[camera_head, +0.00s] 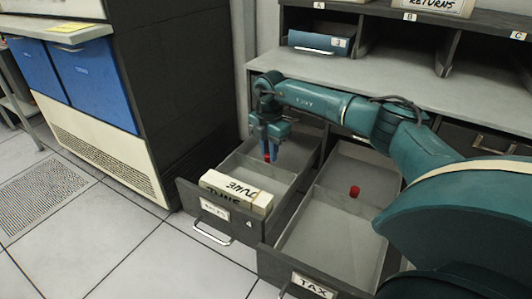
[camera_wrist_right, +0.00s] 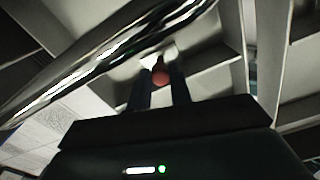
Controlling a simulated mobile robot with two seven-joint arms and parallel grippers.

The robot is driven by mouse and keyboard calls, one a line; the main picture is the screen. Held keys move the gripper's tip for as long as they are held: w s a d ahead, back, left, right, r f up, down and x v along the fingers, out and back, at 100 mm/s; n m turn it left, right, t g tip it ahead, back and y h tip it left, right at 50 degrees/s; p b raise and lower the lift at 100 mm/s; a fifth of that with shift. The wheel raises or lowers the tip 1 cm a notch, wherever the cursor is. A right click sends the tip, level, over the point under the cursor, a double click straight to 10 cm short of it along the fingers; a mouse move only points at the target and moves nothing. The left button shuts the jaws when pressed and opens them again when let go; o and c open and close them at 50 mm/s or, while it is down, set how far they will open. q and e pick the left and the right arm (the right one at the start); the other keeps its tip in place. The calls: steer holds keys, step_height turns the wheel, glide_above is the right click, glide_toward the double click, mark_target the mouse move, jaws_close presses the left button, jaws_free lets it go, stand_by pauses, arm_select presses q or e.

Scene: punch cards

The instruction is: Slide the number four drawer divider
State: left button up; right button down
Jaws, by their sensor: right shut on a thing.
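The number four drawer (camera_head: 216,212) is pulled open, with a "4" on its front. Its divider's red knob (camera_head: 267,158) shows at my right gripper's fingertips, and also in the right wrist view (camera_wrist_right: 161,77). My right gripper (camera_head: 270,153) reaches down into this drawer from above and is shut on the knob. A block of cards marked JUNE (camera_head: 236,191) stands in the drawer's front part, nearer the front than my gripper. My left gripper is not in view.
The TAX drawer (camera_head: 312,284) beside it is also open, with another red knob (camera_head: 354,191) inside. A grey counter (camera_head: 345,75) with lettered cubbyholes lies behind. A dark cabinet (camera_head: 165,85) stands at left. Tiled floor in front is clear.

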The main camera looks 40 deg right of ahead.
steer(key=c, duration=1.3)
jaws_free()
steer(key=shift+o, duration=0.2)
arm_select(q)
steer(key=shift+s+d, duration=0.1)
arm_select(e)
steer(key=shift+a, duration=0.1)
